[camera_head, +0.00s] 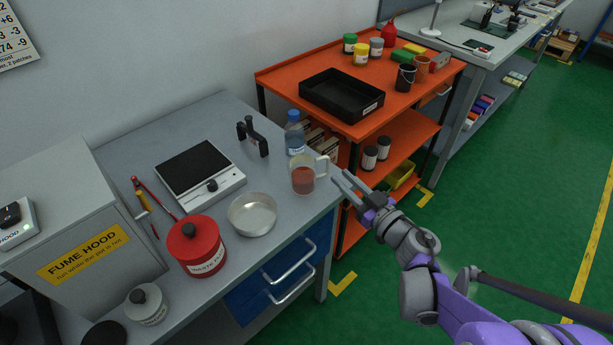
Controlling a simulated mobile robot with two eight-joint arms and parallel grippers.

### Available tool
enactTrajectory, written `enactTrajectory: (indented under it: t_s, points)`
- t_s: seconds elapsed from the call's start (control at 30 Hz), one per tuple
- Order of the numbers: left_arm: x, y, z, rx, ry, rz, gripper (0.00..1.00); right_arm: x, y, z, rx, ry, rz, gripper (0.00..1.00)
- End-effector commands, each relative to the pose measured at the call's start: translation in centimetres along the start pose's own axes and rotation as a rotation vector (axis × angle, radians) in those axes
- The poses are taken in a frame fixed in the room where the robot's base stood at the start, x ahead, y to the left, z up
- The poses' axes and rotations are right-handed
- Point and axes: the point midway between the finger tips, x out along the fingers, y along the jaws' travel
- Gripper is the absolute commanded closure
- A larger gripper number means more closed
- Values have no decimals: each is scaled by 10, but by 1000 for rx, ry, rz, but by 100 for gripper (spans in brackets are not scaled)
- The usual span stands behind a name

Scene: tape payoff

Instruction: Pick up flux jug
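The flux jug (303,178) looks like a clear jug with reddish liquid in its lower part and a handle on its right side. It stands upright at the right end of the grey bench (225,112). My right gripper (342,179) is just right of the jug in the picture, with its two fingers apart and nothing between them. The fingers point toward the jug's handle side; I cannot tell the exact gap in depth. My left gripper is not in view.
A blue-capped bottle (294,137) stands close behind the jug. A metal bowl (252,214), a red waste can (197,246) and a hotplate (200,174) stand to its left. An orange cart (358,62) with a black tray (341,95) adjoins the bench. Green floor is open at right.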

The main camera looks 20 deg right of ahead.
Motion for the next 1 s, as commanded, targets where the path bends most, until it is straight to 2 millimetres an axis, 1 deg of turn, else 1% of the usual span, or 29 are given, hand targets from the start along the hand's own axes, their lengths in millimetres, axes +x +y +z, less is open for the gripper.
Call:
enactTrajectory:
  t_s: [0.2, 0.3, 0.47, 0.57, 0.8, 0.9, 1.0]
  points:
    - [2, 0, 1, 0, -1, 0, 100, 35, -2, 0, 1, 0, -8, 73]
    - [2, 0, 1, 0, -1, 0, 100, 47, -1, 0, 1, 0, -6, 73]
    - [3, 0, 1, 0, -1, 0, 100, 55, -1, 0, 0, 0, -3, 73]
    - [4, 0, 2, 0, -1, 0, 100, 64, 0, 0, 0, 1, -4, 73]
    - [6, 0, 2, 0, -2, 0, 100, 100, 2, 1, 0, 0, -5, 73]
    - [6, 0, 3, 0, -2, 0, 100, 104, 2, 1, 0, 0, -3, 73]
    - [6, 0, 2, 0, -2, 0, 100, 104, 2, 1, 0, 0, -2, 73]
